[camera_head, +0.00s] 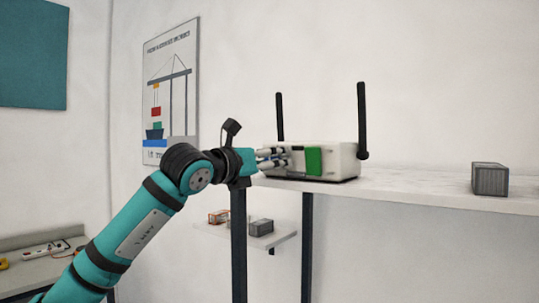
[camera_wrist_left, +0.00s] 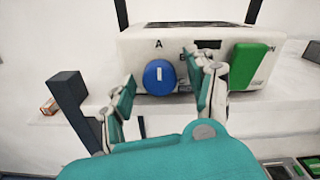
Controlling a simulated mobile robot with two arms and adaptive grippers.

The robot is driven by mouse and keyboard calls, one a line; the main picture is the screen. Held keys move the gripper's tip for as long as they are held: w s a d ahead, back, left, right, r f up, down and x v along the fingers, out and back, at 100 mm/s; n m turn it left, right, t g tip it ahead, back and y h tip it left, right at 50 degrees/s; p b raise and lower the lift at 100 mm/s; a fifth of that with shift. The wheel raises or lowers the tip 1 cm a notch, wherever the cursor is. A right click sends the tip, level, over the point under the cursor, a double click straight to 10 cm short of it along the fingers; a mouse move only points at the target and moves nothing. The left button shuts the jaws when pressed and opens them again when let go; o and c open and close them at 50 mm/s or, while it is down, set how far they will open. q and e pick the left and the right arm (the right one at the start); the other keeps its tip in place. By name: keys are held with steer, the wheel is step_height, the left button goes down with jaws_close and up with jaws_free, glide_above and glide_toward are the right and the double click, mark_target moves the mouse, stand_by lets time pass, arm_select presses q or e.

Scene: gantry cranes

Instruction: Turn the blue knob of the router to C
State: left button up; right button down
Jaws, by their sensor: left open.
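The router (camera_head: 340,160) is a pale box with two black antennas on a white shelf. In the left wrist view its front (camera_wrist_left: 215,70) shows a round blue knob (camera_wrist_left: 160,77) whose white mark stands upright, toward the letter A above it. A green block (camera_head: 313,161) sits on the router's front, right of the knob. My left gripper (camera_head: 283,157) is open at the router's front, one finger on each side of the knob in the wrist view. Contact cannot be told. My right gripper is not in view.
The white shelf (camera_head: 420,191) runs right, with a grey box (camera_head: 490,179) on it and bare room between. A lower shelf (camera_head: 240,233) holds small boxes. Dark posts (camera_head: 307,250) stand under the shelf. A bench (camera_head: 35,268) with a power strip is at lower left.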

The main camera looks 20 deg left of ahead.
arm_select(q)
steer(key=shift+c, duration=0.7)
steer(key=c, duration=1)
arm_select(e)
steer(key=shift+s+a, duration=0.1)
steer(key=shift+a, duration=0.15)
